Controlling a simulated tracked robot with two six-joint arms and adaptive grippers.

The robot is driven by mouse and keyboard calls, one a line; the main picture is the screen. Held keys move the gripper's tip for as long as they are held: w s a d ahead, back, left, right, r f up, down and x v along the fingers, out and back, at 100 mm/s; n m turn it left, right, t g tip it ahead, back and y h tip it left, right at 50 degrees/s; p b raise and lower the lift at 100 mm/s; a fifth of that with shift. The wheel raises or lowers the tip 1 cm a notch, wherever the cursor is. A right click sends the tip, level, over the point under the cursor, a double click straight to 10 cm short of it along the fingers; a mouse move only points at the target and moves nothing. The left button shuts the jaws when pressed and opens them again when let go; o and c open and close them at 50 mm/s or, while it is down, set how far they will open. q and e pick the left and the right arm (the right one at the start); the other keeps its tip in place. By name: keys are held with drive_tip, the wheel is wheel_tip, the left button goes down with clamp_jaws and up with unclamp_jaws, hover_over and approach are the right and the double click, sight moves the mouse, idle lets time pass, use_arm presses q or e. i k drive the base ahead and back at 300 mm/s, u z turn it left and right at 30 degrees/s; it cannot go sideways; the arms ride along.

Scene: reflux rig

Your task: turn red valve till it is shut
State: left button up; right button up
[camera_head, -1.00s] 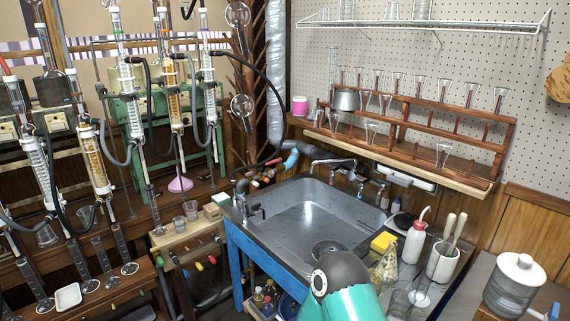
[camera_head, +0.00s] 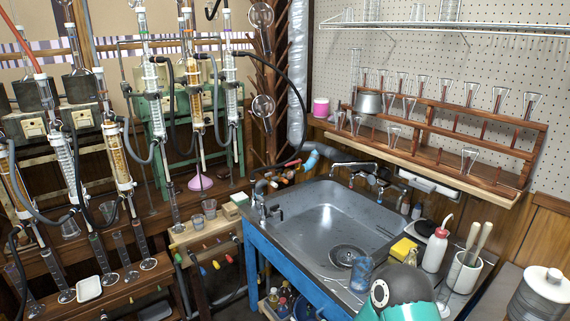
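Small coloured valve handles sit along the front of the low wooden bench left of the sink. More reddish fittings (camera_head: 281,180) show on pipes behind the sink's left corner. I cannot tell which one is the task's red valve, or how far any is turned. Part of my arm, teal with a dark rounded joint, shows at the bottom right of centre. Neither gripper is in view.
The steel sink (camera_head: 325,225) stands on a blue frame, with a yellow sponge (camera_head: 403,248) and a white wash bottle (camera_head: 436,250) to its right. Glass columns (camera_head: 195,95) and hoses crowd the left. Small beakers (camera_head: 209,207) stand on the low bench (camera_head: 188,237).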

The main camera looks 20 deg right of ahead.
sight(291, 163)
drive_tip(key=u, duration=0.05)
drive_tip(key=i, duration=0.9)
drive_tip(key=z, duration=0.05)
